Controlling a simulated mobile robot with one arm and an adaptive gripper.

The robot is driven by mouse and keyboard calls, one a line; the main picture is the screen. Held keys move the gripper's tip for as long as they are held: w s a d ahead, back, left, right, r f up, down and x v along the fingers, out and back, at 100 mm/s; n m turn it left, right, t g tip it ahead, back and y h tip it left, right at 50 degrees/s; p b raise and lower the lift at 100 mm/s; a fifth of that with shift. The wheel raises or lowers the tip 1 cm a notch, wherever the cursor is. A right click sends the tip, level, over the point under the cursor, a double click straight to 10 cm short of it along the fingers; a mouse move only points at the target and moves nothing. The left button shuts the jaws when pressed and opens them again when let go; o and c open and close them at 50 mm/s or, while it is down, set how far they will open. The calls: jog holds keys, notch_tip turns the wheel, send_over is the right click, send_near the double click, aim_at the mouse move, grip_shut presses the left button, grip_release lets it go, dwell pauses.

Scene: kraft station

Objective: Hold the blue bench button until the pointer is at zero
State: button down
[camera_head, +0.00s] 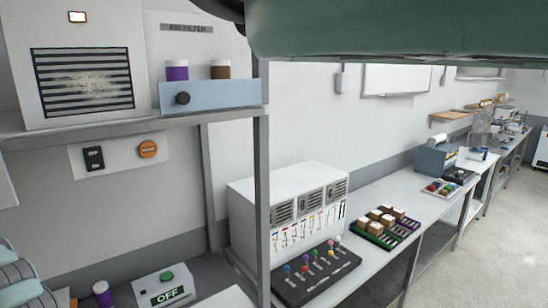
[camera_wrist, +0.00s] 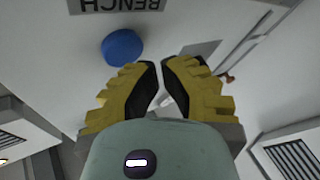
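The blue button (camera_wrist: 122,47) is a round knob on a pale surface in the wrist view, left of my fingertips. A dark label reading BENCH (camera_wrist: 120,5), upside down in the picture, is above it. My gripper (camera_wrist: 158,68) has yellow fingers with black pads. Its tips are nearly together with a thin gap, and nothing is held. The tips appear beside the button; I cannot tell how far off the surface they are. The button, the gripper and a pointer do not show in the head view, and no pointer shows in the wrist view.
A metal shelf (camera_head: 130,125) at the left holds a blue-grey box (camera_head: 212,96) with two jars. Below is a white box with a green button and OFF display (camera_head: 165,290). A long bench (camera_head: 400,215) with trays runs along the wall. Floor at the right is clear.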

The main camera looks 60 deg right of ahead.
jog(key=c, duration=1.6)
grip_release()
grip_shut()
jog(key=shift+w+d+f+b, duration=0.1)
jog(key=shift+w+b, duration=0.15)
jog(key=shift+b, duration=0.45)
jog(key=shift+w+d+b, duration=0.25)
jog(key=shift+w+b, duration=0.25)
jog(key=shift+b, duration=0.25)
jog(key=shift+s+a, duration=0.25)
jog(key=shift+s, duration=0.55)
